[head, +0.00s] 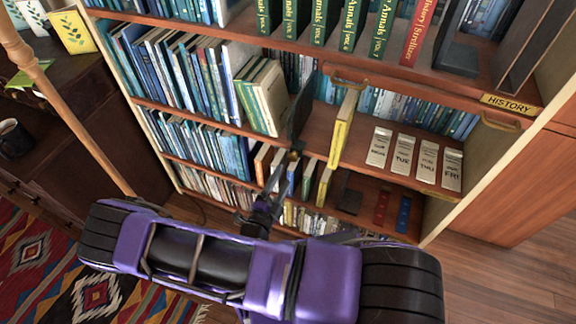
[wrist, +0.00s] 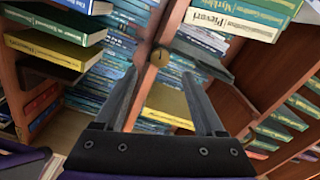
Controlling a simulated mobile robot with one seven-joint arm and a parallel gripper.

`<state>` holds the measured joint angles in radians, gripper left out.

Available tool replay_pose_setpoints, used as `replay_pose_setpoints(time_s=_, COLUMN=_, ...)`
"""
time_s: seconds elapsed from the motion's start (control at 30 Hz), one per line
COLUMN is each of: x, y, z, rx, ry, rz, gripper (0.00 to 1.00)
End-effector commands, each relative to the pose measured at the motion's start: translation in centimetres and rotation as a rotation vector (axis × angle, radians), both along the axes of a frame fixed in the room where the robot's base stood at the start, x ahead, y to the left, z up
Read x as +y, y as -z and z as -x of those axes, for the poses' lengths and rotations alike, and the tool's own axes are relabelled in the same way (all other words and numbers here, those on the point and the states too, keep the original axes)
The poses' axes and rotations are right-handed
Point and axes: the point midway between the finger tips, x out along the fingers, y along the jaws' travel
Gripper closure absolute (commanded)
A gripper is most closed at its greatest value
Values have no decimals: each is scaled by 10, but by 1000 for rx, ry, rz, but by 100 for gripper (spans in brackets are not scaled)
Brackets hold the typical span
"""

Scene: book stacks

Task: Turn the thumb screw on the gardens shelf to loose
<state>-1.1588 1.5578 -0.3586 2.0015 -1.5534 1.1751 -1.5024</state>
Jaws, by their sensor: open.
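A round brass thumb screw (wrist: 159,57) sits on the wooden shelf edge in the wrist view, straight ahead of my gripper (wrist: 160,76). The fingers are open, one to each side of the screw's line, and nothing is between them. I cannot tell how far the tips are from the screw. In the head view my gripper (head: 277,180) reaches up to a middle shelf edge, and the small brass screw (head: 294,154) shows just beyond it. A "gardens" label is not readable in either view, and the screw's loose or tight setting cannot be read.
A black bookend (head: 301,108) stands above the screw beside leaning books (head: 264,95). A yellow book (head: 342,128) and several day-marked cards (head: 402,154) stand to the right. A HISTORY label (head: 511,104) marks the upper shelf. A pale wooden pole (head: 75,115) rises at left.

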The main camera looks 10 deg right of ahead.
Motion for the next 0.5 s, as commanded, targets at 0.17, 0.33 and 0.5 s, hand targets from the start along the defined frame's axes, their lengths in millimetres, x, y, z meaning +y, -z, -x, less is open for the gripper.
replay_pose_setpoints(time_s=0.17, x=26, y=0, z=37, rx=3, ry=-3, rz=-1, gripper=29)
replay_pose_setpoints(time_s=0.33, x=43, y=0, z=64, rx=2, ry=-3, rz=0, gripper=29)
replay_pose_setpoints(time_s=0.5, x=53, y=0, z=79, rx=1, ry=-1, rz=1, gripper=29)
